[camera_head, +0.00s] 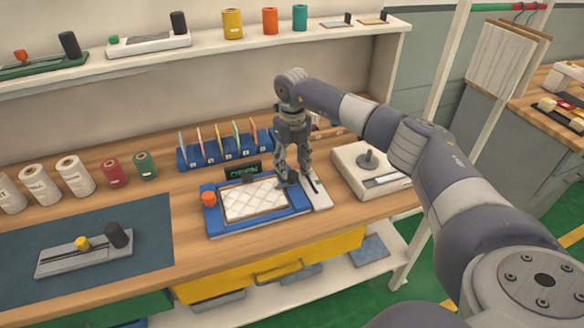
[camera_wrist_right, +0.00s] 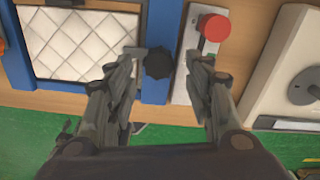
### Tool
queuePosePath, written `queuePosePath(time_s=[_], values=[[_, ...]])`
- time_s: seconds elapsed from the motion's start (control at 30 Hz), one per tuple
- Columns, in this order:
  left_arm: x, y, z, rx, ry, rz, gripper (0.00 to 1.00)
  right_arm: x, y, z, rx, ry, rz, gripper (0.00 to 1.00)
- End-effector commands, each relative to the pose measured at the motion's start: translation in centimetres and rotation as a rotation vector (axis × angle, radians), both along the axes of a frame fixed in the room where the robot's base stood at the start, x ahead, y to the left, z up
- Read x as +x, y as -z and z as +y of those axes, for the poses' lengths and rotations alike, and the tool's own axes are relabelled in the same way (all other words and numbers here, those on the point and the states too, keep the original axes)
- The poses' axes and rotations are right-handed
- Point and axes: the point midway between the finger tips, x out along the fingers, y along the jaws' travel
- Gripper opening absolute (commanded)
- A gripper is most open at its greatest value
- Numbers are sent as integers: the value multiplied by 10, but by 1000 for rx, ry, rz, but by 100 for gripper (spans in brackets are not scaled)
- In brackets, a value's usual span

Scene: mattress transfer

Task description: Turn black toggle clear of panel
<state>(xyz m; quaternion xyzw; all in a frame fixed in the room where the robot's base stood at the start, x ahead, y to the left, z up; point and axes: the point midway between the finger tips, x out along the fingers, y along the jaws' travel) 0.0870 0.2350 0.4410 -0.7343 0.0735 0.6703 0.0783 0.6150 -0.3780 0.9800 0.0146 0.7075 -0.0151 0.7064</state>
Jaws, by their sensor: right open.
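The black toggle (camera_wrist_right: 158,64) is a dark faceted knob on the right rail of a blue frame (camera_head: 257,226). A short grey bar (camera_wrist_right: 134,51) shows to its left, reaching toward the white quilted panel (camera_head: 254,200) inside the frame. The panel also shows in the wrist view (camera_wrist_right: 75,42). My right gripper (camera_head: 293,178) points down over the frame's right side and is open. In the wrist view its fingers (camera_wrist_right: 168,68) stand on either side of the toggle, with the knob nearer the left finger. Contact cannot be told. My left gripper is out of view.
A pale strip (camera_head: 318,198) with a red knob (camera_wrist_right: 214,27) lies right beside the frame, close to my right finger. A white box with a grey dial (camera_head: 367,158) stands farther right. An orange knob (camera_head: 209,199) is on the frame's left. A blue rack (camera_head: 190,155) stands behind.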

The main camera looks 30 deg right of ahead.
Motion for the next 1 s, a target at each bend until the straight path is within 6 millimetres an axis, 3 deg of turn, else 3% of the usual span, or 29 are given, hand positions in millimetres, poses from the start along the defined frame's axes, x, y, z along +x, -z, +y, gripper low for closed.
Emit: queuePosePath(time_s=[0.23,0.57,0.77,1.0], values=[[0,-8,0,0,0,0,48,0,28,1,1,-2,0,48],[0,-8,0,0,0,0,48,0,32,1,1,-2,-1,48],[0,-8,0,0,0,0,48,0,32,1,1,-2,-1,5],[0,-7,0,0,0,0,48,0,32,1,1,-7,-2,3]])
